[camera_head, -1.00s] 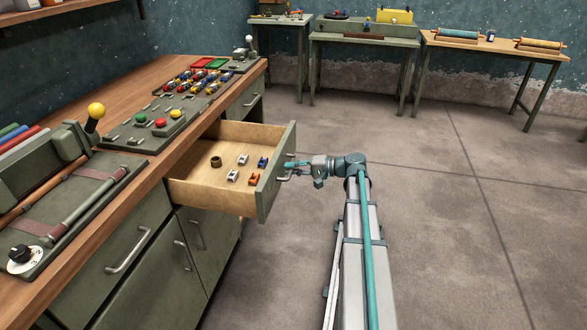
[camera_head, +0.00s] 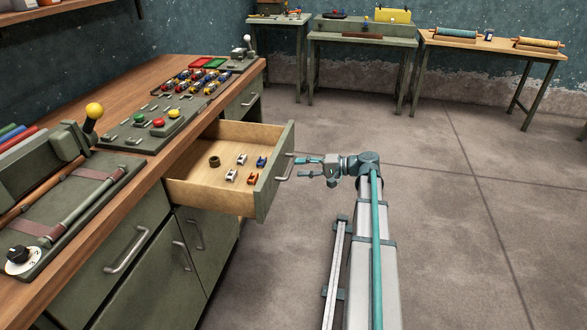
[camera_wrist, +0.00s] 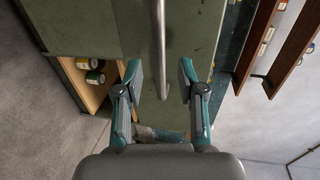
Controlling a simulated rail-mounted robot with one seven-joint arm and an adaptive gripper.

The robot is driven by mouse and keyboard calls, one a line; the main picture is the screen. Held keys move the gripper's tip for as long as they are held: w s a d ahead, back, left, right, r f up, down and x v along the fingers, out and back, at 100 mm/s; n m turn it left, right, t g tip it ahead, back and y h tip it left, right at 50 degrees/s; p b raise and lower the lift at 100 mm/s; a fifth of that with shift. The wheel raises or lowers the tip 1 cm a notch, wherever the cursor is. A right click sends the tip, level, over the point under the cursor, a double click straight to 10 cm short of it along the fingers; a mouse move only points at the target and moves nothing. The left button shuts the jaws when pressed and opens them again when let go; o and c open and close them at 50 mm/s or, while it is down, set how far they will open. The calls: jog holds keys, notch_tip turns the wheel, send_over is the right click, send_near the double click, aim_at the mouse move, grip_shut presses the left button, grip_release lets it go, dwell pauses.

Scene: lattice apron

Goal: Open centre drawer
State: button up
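The centre drawer (camera_head: 273,172) is pulled well out of the workbench, its pale wooden inside showing. A dark ring (camera_head: 214,162) and several small white, blue and orange pieces lie in it. Its metal handle (camera_head: 285,168) is on the green front. My gripper (camera_head: 303,166) is just right of the handle, apart from it, its fingers spread and empty. In the wrist view the handle (camera_wrist: 160,45) runs up the picture, ahead of and between the open fingers (camera_wrist: 160,78).
The workbench top (camera_head: 187,62) carries a button panel, a yellow-knobbed lever (camera_head: 95,110) and trays. Closed cabinet fronts (camera_head: 130,245) with handles are below. Tables (camera_head: 362,41) stand along the back wall. The floor to the right is clear.

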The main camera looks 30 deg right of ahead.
jog(key=v, duration=0.7)
jog(key=shift+s+d, duration=0.15)
jog(key=shift+d, duration=0.05)
jog(key=s+a+f+m+g+h, duration=0.1)
jog(key=s+f+g+h, duration=0.1)
jog(key=f, duration=0.5)
jog(key=s+a+f+g+h, duration=0.1)
jog(key=s+a+f+h, duration=0.1)
jog(key=f, duration=0.5)
jog(key=s+a+f+n+g+h+p, duration=0.1)
jog(key=s+a+f+g+p, duration=0.15)
jog(key=s+a+f, duration=0.45)
jog(key=s+a+f+g+h+p, duration=0.1)
jog(key=s+a+f+g, duration=0.3)
jog(key=f, duration=0.5)
jog(key=s+a+f+n+g+h+p, duration=0.2)
jog(key=s+a, duration=0.4)
jog(key=s, duration=0.4)
jog(key=s+a+f+n+g+h+p, duration=0.2)
jog(key=s+a, duration=0.4)
jog(key=s, duration=0.4)
jog(key=s+a+f+n+g+h+p, duration=0.1)
jog(key=s+a+f+n+g+p, duration=0.2)
jog(key=s, duration=0.6)
jog(key=a+n, duration=0.1)
jog(key=a, duration=0.1)
jog(key=shift+s+a+f+h, duration=0.3)
jog(key=shift+s+a+h, duration=0.1)
